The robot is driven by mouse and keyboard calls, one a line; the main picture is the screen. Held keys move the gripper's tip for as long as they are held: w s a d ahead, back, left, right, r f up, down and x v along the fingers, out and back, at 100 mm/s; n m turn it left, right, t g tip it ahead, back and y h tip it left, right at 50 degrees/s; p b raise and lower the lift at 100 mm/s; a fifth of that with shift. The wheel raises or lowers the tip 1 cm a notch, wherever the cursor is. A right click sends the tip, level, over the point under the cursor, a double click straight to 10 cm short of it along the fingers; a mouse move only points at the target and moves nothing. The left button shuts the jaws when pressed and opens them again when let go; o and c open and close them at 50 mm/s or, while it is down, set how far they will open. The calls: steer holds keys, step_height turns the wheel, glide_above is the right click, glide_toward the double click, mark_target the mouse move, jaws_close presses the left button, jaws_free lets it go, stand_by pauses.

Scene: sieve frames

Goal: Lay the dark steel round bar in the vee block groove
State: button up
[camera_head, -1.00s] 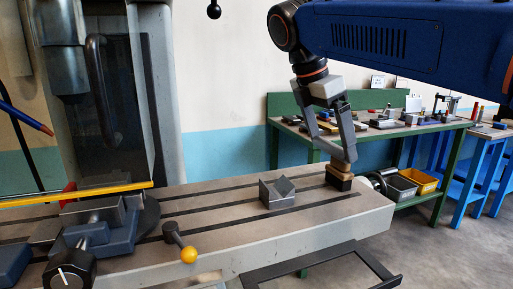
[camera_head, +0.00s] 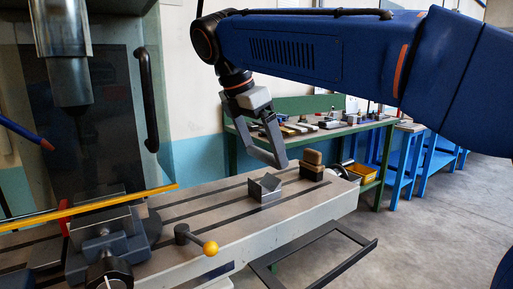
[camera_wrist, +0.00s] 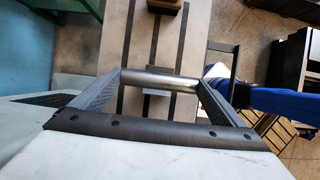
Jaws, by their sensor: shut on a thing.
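In the wrist view, my gripper (camera_wrist: 160,82) is shut on the steel round bar (camera_wrist: 160,80), which spans crosswise between the two fingers. The bar looks smooth and grey there. In the head view, my gripper (camera_head: 280,166) hangs just above and slightly right of the grey vee block (camera_head: 265,190), and the bar cannot be made out. The vee block stands on the slotted table with its groove facing up. In the wrist view, a grey patch just beyond the bar seems to be the vee block (camera_wrist: 155,107), partly hidden. I cannot tell the gap between bar and groove.
A brown and black block (camera_head: 312,165) stands on the slotted machine table (camera_head: 300,205) to the right of the vee block. A vise (camera_head: 105,235) and a yellow-knobbed lever (camera_head: 210,248) are at the left. A green workbench (camera_head: 300,135) with several parts stands behind.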

steer(key=shift+f, duration=3.15)
steer(key=o, duration=1.2)
steer(key=v, duration=1.2)
steer(key=shift+f, duration=0.1)
steer(key=shift+d, duration=0.1)
